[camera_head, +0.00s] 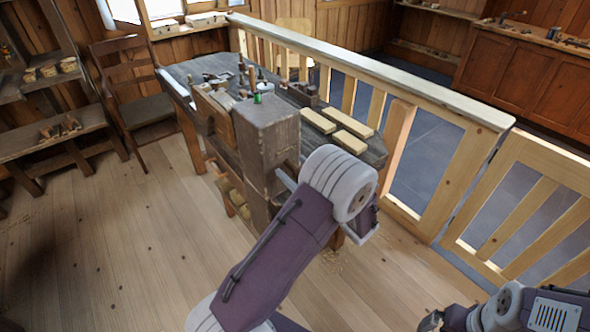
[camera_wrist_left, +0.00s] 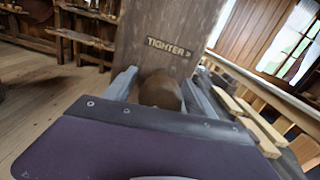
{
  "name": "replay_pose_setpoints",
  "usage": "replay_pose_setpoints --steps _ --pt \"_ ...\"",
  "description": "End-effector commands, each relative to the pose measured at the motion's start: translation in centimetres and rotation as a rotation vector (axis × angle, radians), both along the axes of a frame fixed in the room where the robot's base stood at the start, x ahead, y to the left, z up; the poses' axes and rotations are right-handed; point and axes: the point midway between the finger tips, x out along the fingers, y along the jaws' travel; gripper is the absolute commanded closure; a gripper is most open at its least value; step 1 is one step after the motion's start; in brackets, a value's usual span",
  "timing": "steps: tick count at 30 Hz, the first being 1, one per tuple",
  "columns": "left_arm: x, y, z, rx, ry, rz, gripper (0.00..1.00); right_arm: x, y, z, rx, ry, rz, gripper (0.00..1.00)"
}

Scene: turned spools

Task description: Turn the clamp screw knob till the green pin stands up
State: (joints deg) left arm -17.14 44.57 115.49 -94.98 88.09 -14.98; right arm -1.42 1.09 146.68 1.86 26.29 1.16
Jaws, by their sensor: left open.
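The wooden clamp block (camera_head: 268,135) stands at the end of the workbench. It also shows in the left wrist view (camera_wrist_left: 165,25), with a "TIGHTER" label (camera_wrist_left: 169,47) and arrow pointing right. The brown round knob (camera_wrist_left: 160,90) sits below the label. My left gripper (camera_wrist_left: 163,82) is open, with one finger on each side of the knob; I cannot tell whether they touch it. In the head view my wrist hides the knob. The small green pin (camera_head: 257,98) shows on top of the block; its exact tilt is too small to tell. My right gripper (camera_head: 431,320) is at the bottom right, partly cut off.
Pale wooden bars (camera_head: 335,130) lie on the workbench (camera_head: 205,66) right of the block, with several tools behind. A wooden railing (camera_head: 400,82) runs along the bench's right side. A chair (camera_head: 140,105) stands at left. The floor (camera_head: 120,225) at front left is clear.

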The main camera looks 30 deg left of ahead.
Motion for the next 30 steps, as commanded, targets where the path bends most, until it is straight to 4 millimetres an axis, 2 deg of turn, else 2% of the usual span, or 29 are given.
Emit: replay_pose_setpoints --steps 2,9,15,30 --pt "-0.1 -0.5 0.0 0.0 -0.001 -0.001 0.36 0.0 0.0 0.0 0.0 0.0 0.0 0.0" --pt "-2.0 -5.3 0.0 0.001 0.0 -0.007 0.36 0.0 0.0 0.0 0.0 0.0 0.0 0.0" --pt "-3.3 -8.1 0.0 0.001 0.001 -0.003 0.36 0.0 0.0 0.0 0.0 0.0 0.0 0.0" --pt "-3.5 -8.5 0.0 0.0 0.0 -0.001 0.36 0.0 0.0 0.0 0.0 0.0 0.0 0.0"
